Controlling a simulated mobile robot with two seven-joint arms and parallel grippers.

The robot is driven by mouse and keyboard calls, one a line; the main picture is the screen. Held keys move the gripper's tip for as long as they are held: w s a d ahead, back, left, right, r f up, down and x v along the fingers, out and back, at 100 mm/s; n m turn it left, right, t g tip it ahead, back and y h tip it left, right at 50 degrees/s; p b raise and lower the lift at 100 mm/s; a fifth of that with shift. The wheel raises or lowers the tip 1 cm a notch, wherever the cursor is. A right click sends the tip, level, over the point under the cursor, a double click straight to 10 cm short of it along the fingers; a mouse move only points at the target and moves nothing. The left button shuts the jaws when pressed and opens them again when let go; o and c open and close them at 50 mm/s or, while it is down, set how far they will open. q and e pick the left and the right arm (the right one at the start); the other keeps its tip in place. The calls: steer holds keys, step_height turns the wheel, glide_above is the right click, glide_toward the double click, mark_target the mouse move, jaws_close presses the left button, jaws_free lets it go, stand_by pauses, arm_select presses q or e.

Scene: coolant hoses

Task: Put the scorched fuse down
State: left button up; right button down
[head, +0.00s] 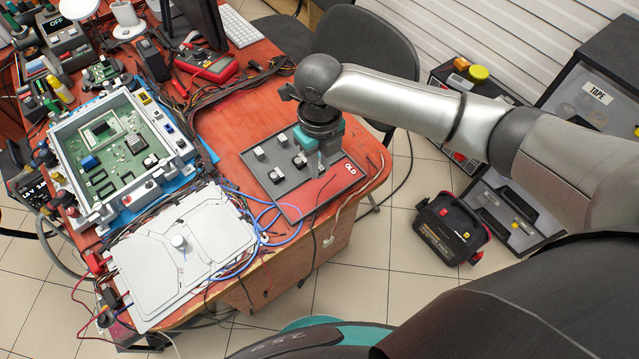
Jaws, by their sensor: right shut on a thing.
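My right gripper (322,163) points down over the grey tray (296,200) marked OLD, at the front right corner of the red table. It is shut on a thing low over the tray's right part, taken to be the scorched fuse. The fuse itself is mostly hidden by the gripper, and I cannot tell whether it touches the tray. Several small white and grey block-like parts sit on the tray to the left of the gripper. My left gripper is not in view.
A white plate with a knob (190,262) and blue hoses (265,235) lie left of the tray. An open housing with a green circuit board (118,150) stands further left. A red multimeter (208,66) lies behind. A black-and-red case (450,228) is on the floor.

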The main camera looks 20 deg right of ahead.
mark_target(319, 192)
steer(key=shift+f+b, duration=0.75)
steer(key=shift+f, duration=2.65)
steer(key=shift+f, duration=0.1)
steer(key=c, duration=0.8)
jaws_free()
step_height(319, 192, up, 12)
steer(key=p, duration=0.3)
